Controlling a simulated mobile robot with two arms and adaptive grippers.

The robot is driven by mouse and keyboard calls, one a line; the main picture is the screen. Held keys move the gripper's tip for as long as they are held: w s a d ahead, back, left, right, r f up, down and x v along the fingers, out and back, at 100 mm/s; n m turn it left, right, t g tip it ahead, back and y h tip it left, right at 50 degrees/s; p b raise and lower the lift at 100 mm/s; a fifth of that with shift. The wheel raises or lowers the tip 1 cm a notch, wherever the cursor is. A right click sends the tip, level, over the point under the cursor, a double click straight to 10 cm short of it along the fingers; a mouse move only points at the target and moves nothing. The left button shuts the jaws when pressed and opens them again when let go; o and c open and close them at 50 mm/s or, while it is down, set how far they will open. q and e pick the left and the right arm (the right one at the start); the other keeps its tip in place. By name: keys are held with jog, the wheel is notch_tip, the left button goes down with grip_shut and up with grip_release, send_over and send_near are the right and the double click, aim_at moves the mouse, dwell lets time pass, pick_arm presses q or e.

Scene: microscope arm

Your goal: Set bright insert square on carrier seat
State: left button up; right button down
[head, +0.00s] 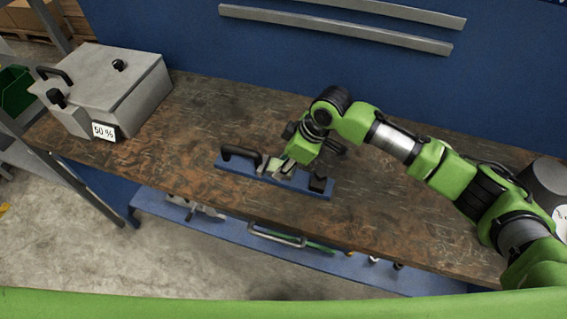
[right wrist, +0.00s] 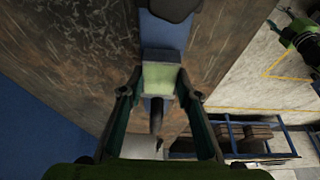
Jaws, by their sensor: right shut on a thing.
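My right gripper (head: 276,167) reaches down over the carrier's middle. In the right wrist view its fingers (right wrist: 158,88) are shut on a pale, bright insert (right wrist: 160,77). The insert lines up with the blue carrier (right wrist: 165,32) beyond it. I cannot tell whether it touches the seat, which is hidden under the gripper. My left gripper is not in view.
A grey metal box (head: 115,80) with black knobs and a "50 %" label stands at the bench's left end. A dark round object (head: 546,180) is at the right end. A blue shelf (head: 330,262) runs below the front edge. Bare bench surrounds the carrier.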

jog(key=shift+f, duration=0.45)
dwell(0.4)
jog(key=c, duration=1.5)
grip_release()
jog(key=shift+o, duration=0.3)
jog(key=shift+f, duration=0.1)
jog(key=v, duration=1.2)
jog(key=shift+s, duration=0.1)
